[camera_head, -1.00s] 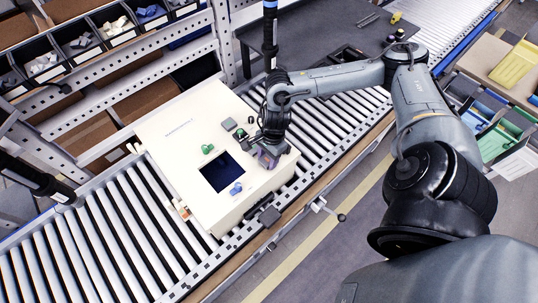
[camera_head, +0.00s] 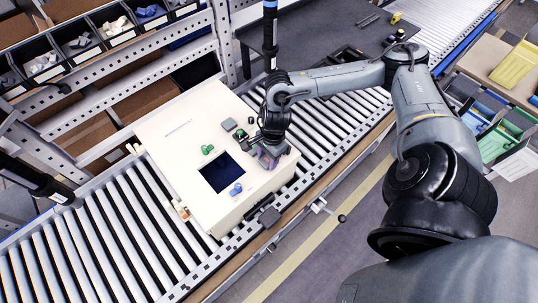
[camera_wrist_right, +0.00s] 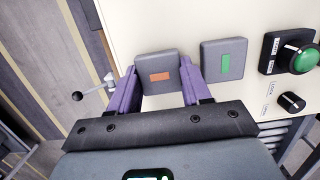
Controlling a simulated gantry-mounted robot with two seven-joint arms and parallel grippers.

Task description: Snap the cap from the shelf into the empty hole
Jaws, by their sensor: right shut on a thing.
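A grey square cap (camera_wrist_right: 158,72) with an orange mark sits between the purple fingers of my right gripper (camera_wrist_right: 159,78), which is shut on it. The cap is at the white panel box's face (camera_wrist_right: 205,20); whether it is seated or just above the surface I cannot tell. In the head view my right gripper (camera_head: 268,157) is over the right part of the white box (camera_head: 170,127), and its body hides the spot beneath. Any hole there is hidden. A second grey cap (camera_wrist_right: 223,59) with a green mark sits to the right. My left gripper is not in view.
The box carries a dark screen (camera_head: 221,173), a blue switch (camera_head: 236,189) and a green button (camera_wrist_right: 302,60). A black knob (camera_wrist_right: 291,102) is beside the button. The box stands on a roller conveyor (camera_head: 90,245). Shelf bins (camera_head: 82,42) are at the upper left.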

